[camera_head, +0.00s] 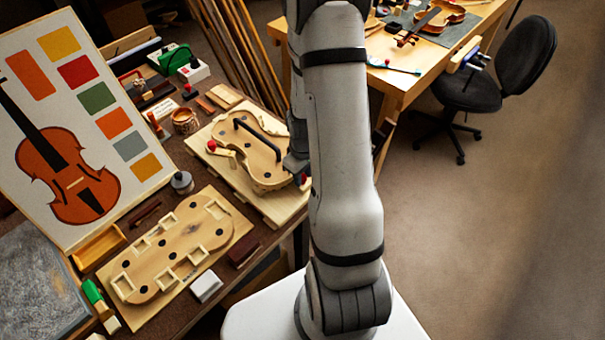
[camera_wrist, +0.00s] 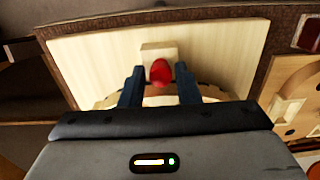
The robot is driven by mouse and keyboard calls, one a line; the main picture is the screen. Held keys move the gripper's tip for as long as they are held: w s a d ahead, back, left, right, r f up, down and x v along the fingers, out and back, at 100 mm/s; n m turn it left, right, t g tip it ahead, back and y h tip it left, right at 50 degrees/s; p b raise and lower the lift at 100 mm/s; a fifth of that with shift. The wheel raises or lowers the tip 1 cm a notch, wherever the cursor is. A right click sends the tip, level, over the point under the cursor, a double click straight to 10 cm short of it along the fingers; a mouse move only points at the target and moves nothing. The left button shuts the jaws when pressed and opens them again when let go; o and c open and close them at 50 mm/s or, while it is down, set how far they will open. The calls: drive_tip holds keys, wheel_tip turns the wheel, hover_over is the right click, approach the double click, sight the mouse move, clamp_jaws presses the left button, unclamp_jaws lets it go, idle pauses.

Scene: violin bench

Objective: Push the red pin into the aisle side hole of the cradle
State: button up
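The red pin (camera_wrist: 160,72) shows in the wrist view at a small pale wooden block (camera_wrist: 158,50) on the cradle's edge. Its red end points toward me; how deep it sits in the block cannot be told. My gripper (camera_wrist: 159,78) has its two dark fingers apart on either side of the red end, with a gap visible at the left. In the head view the cradle (camera_head: 228,172) is a pale board carrying a violin-shaped plate with a black handle (camera_head: 256,137). The red pin (camera_head: 302,178) shows beside my arm, which hides most of my gripper.
Another red-ended pin (camera_head: 212,145) is at the cradle's far left side. A second wooden mould board (camera_head: 165,250) lies nearer on the bench, with a white block (camera_head: 206,287) and a dark red block (camera_head: 244,250) beside it.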

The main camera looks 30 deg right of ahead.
drive_tip(key=o, duration=0.3)
drive_tip(key=shift+r+b, duration=0.3)
drive_tip(key=shift+r, duration=3.65)
drive_tip(key=shift+a+r, duration=0.15)
drive_tip(key=shift+r, duration=0.15)
drive_tip(key=s+a+r+m+t, duration=0.1)
drive_tip(key=s+a+r, duration=0.3)
drive_tip(key=r, duration=0.2)
drive_tip(key=s+a+r+m+t, duration=0.1)
drive_tip(key=s+a+r, duration=0.3)
drive_tip(key=r, duration=0.3)
drive_tip(key=s+a+r+m+t, duration=0.1)
drive_tip(key=s+a+r, duration=0.3)
drive_tip(key=r, duration=0.2)
drive_tip(key=shift+s+r+m, duration=0.15)
drive_tip(key=shift+r+m, duration=0.2)
drive_tip(key=shift+m, duration=0.05)
